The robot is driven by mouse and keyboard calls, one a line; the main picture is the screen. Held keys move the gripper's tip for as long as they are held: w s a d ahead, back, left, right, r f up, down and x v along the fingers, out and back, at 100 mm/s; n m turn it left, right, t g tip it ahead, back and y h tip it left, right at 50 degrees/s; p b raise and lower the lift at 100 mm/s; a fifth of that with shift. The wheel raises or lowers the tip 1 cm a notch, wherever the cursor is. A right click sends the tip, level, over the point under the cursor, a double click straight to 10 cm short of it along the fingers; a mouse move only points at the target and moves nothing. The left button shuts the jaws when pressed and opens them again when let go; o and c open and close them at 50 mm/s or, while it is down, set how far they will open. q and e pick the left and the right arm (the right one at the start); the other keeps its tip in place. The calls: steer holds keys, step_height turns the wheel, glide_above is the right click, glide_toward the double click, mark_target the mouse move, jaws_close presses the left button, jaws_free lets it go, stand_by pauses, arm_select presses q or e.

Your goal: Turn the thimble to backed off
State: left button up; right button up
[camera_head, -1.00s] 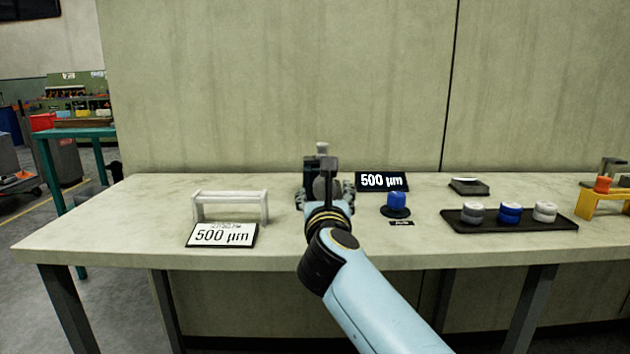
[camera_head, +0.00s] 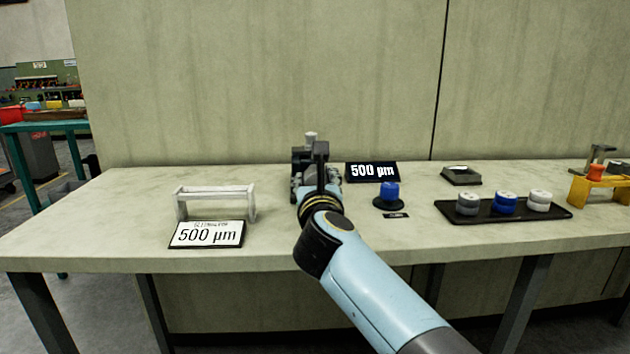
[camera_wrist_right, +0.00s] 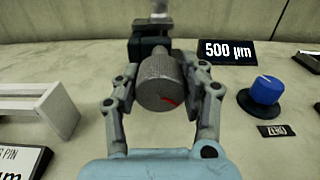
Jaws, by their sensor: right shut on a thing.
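The thimble (camera_wrist_right: 160,85) is a grey knurled cylinder with a red mark on its end face, at the front of a dark block (camera_wrist_right: 150,40). My right gripper (camera_wrist_right: 162,98) is shut on the thimble, one finger on each side, in the right wrist view. In the head view my right gripper (camera_head: 318,185) hides the thimble. A black display (camera_head: 373,171) behind reads 500 µm. A white card (camera_head: 207,234) at the front left also reads 500 µm. My left gripper is in neither view.
A white rack (camera_head: 214,203) stands left of the arm. A blue knob (camera_head: 390,191) with a ZERO label (camera_head: 396,215) is to the right. A black tray (camera_head: 560,211) holds spools further right, beside a yellow stand (camera_head: 578,191). The bench's front middle is clear.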

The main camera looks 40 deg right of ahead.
steer(key=shift+c, duration=0.5)
steer(key=n+p, duration=0.2)
steer(key=shift+r+p, duration=0.2)
steer(key=shift+p, duration=0.1)
steer(key=n+p, duration=0.4)
steer(key=shift+n, duration=0.3)
steer(key=n+p, duration=0.3)
steer(key=shift+a+n, duration=0.1)
steer(key=shift+n, duration=0.2)
steer(key=n+p, duration=0.3)
steer(key=shift+n, duration=0.3)
steer(key=n+p, duration=0.3)
steer(key=n, duration=0.2)
steer(key=shift+f, duration=0.15)
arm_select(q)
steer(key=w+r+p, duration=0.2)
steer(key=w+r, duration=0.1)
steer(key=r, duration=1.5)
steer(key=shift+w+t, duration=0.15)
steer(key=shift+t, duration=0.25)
arm_select(e)
steer(key=shift+f+n, duration=0.2)
steer(key=shift+n, duration=1.9)
arm_select(q)
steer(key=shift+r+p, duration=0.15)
steer(key=shift+p, duration=0.15)
